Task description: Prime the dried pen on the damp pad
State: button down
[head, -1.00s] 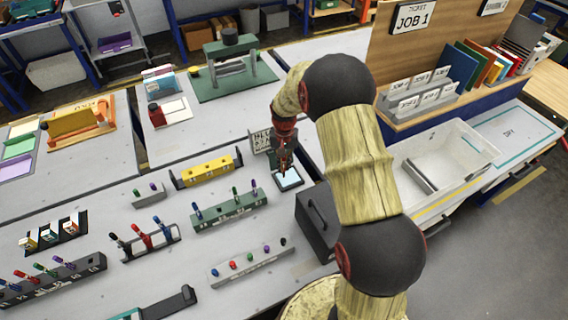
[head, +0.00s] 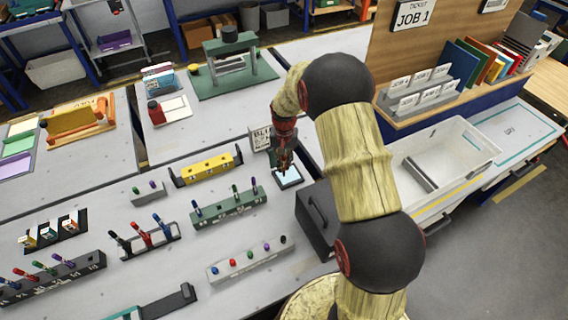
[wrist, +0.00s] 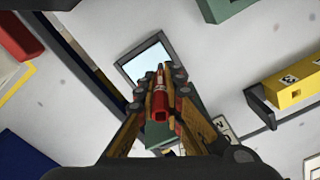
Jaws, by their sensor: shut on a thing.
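My gripper (head: 284,168) is shut on a red pen (wrist: 160,103), which it holds between its two fingers in the wrist view. The damp pad (head: 289,177) is a small pale-blue square in a dark frame, just under and beside my gripper in the head view. In the wrist view the pad (wrist: 146,62) lies just beyond the pen. The pen's tip is too small to make out, and I cannot tell whether it touches the pad.
A small lettered sign (head: 260,139) stands behind the pad. A green pen rack (head: 229,208) and a yellow block (head: 207,170) are to the left. A dark box (head: 317,222) stands close in front, at the right. Bare grey bench lies between the racks.

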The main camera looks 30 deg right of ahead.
jog(key=shift+f, duration=0.15)
jog(key=shift+r+p, duration=0.6)
jog(key=shift+r, duration=0.3)
jog(key=shift+d, duration=1)
jog(key=shift+f+b, duration=0.4)
jog(key=shift+f, duration=0.5)
jog(key=shift+r, duration=0.1)
jog(key=shift+r+p, duration=0.65)
jog(key=shift+r, duration=0.2)
jog(key=shift+d, duration=1)
